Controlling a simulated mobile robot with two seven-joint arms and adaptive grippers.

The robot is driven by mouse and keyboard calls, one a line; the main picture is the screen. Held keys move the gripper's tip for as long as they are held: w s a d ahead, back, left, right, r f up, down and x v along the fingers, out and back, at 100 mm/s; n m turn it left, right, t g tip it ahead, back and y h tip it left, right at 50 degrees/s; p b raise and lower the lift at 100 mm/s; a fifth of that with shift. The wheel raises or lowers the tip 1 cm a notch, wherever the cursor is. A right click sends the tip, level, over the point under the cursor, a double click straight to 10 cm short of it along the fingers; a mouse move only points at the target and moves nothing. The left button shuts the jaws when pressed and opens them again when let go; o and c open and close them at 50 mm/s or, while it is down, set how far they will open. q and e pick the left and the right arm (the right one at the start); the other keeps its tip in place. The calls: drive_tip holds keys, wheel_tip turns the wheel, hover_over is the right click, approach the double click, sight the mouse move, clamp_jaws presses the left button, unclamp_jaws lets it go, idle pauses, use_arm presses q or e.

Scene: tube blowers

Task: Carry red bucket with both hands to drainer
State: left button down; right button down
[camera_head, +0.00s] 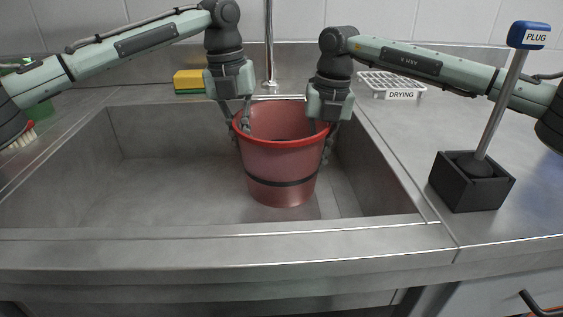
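The red bucket (282,160) is upright inside the sink's basin, with a dark band around its lower part. I cannot tell whether its base touches the basin floor. My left gripper (240,128) is at the left side of the rim, with one finger inside and one outside, closed on it. My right gripper (321,140) grips the right side of the rim in the same way. Its fingertips are partly hidden. A white slotted rack labelled DRYING (386,83) lies on the counter behind and right of the bucket; no other drainer is plain to see.
The metal sink (160,190) has free floor left of the bucket. A faucet pipe (269,45) and a yellow-green sponge (188,82) are behind. A plunger labelled PLUG (500,95) stands in a black holder (470,192) at right. A brush (22,138) lies at far left.

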sight(240, 117)
use_arm(q)
drive_tip(key=shift+r, duration=0.1)
use_arm(e)
drive_tip(key=shift+r, duration=0.2)
